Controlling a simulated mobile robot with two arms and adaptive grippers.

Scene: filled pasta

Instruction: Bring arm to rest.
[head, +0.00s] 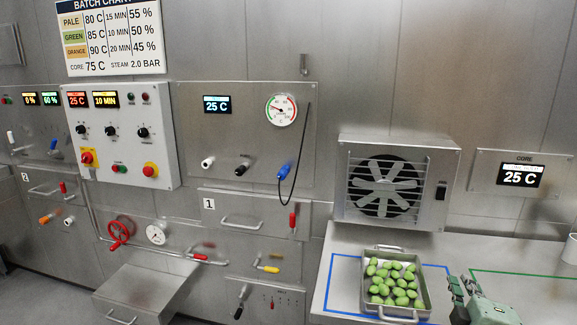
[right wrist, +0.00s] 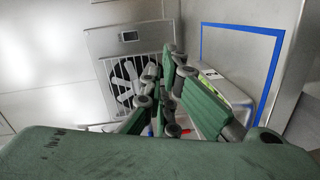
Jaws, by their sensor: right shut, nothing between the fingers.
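My right gripper (head: 462,284) shows at the lower right of the head view, just right of the metal tray. It is shut and holds nothing. In the right wrist view its green and dark fingers (right wrist: 168,70) come together in the middle of the picture. My left gripper is in neither view.
A metal tray (head: 426,294) of several green pasta pieces (head: 393,279) stands within a blue outline on the counter. A fan unit (head: 441,203) is on the wall behind it. A green outline (head: 530,273) lies at the right. Control panels (head: 140,160) line the wall at left.

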